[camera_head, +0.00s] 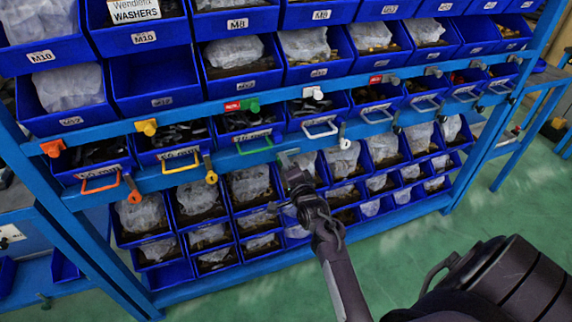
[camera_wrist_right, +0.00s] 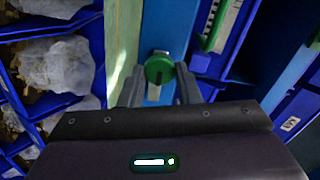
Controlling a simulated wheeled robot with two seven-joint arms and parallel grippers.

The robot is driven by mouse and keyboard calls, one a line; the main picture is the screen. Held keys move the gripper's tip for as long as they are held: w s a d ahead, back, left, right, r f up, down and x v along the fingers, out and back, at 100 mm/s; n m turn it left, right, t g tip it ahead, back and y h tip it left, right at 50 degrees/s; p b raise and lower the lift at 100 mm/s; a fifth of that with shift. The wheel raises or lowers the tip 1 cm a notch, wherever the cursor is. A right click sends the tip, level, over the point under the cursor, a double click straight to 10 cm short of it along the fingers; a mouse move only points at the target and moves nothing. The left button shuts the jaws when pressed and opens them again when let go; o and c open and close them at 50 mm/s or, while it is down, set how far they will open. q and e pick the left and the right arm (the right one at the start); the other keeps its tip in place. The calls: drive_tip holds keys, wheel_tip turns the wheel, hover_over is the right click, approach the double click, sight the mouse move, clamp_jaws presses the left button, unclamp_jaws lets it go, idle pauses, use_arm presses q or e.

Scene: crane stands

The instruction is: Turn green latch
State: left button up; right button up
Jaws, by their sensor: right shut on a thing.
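The green latch (camera_wrist_right: 159,68) shows in the right wrist view as a round green knob on the blue rail, between the two fingers of my right gripper (camera_wrist_right: 160,85). The right gripper is shut on it. In the head view my right gripper (camera_head: 289,160) reaches the rail just right of the green handle (camera_head: 255,144) and hides the latch behind it. The exact angle of the latch is hard to tell. My left gripper is in neither view.
Along the same blue rail hang an orange latch (camera_head: 132,189), a yellow latch (camera_head: 211,170) and a white latch (camera_head: 344,138), with handles beside them. Blue bins with bagged parts fill the rack above and below.

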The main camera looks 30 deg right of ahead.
drive_tip(key=o, duration=1)
drive_tip(key=p+v, duration=0.5)
drive_tip(key=v, duration=0.2)
drive_tip(key=shift+s, duration=0.4)
